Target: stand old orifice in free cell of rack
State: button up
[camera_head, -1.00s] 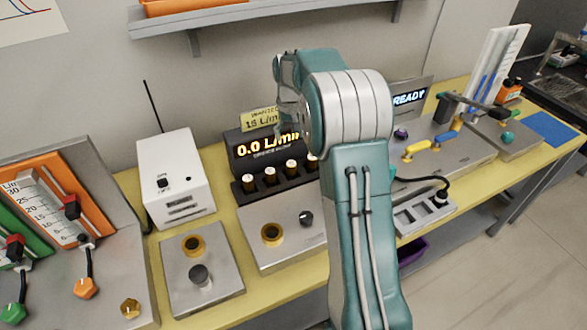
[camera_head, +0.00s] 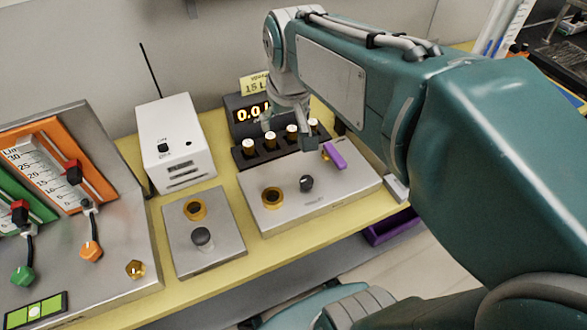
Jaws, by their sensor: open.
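The black rack (camera_head: 262,160) stands at the back of the bench, below the display. Several pale-topped dark pieces stand in a row in it. My gripper (camera_head: 290,133) is open above the rack's right part, its fingers close to the pieces there. I cannot tell whether it touches one. The arm and gripper hide part of the rack, so a free cell cannot be made out. A small brass piece (camera_head: 325,153) lies by a purple bar on the metal plate, right of the rack. I cannot tell which piece is the old orifice.
A metal plate (camera_head: 300,213) with a brass ring (camera_head: 272,197) and a black knob (camera_head: 306,183) lies in front of the rack. Left are a smaller plate (camera_head: 232,245) and a white box (camera_head: 176,145). The display (camera_head: 240,114) stands behind. My arm covers the right side.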

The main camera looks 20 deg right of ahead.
jog(key=s+a+f+t, duration=0.1)
jog(key=s, duration=0.5)
jog(key=s+a+f, duration=0.1)
jog(key=s, duration=0.4)
jog(key=shift+s+a+f+n+t, duration=0.35)
jog(key=shift+a+n+t, duration=0.05)
